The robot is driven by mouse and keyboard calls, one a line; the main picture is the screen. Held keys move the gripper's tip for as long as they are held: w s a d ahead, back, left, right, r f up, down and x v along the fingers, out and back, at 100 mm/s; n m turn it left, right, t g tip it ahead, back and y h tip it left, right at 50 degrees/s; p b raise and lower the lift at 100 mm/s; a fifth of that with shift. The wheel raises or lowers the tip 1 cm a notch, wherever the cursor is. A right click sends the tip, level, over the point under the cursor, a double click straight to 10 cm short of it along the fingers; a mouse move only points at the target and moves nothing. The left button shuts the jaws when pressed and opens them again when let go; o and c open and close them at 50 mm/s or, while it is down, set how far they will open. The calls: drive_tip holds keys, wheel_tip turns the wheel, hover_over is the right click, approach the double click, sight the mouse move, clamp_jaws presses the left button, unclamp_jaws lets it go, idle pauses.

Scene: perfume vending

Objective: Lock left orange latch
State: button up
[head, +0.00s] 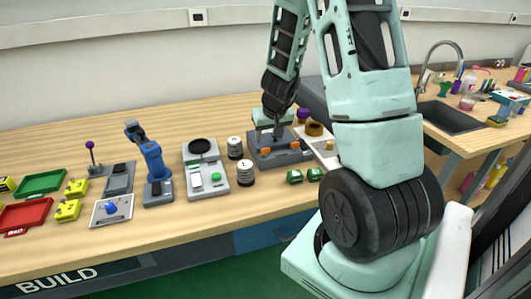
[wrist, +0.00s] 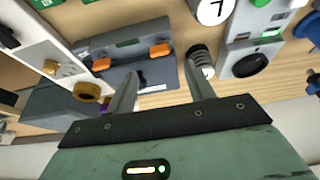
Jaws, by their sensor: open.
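A grey device (head: 262,160) with two orange latches stands toward the back of the table. Its left latch (head: 266,151) and right latch (head: 294,146) sit on its front side. The wrist view shows the device reversed, so the left latch (wrist: 160,49) is the right-hand one there and the right latch (wrist: 97,63) is at left. My gripper (head: 277,130) is over the device's back part. In the wrist view my gripper (wrist: 163,76) is open and empty, its fingers short of the latches. I cannot tell whether the latches are locked.
Two green cubes (head: 295,176) lie in front. A blue upright tool (head: 153,160) stands farther left.

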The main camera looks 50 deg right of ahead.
sight(266, 148)
drive_tip(key=b+x, duration=0.1)
drive_tip(key=x, duration=0.6)
drive_tip(key=shift+b, duration=0.4)
drive_tip(key=c, duration=1)
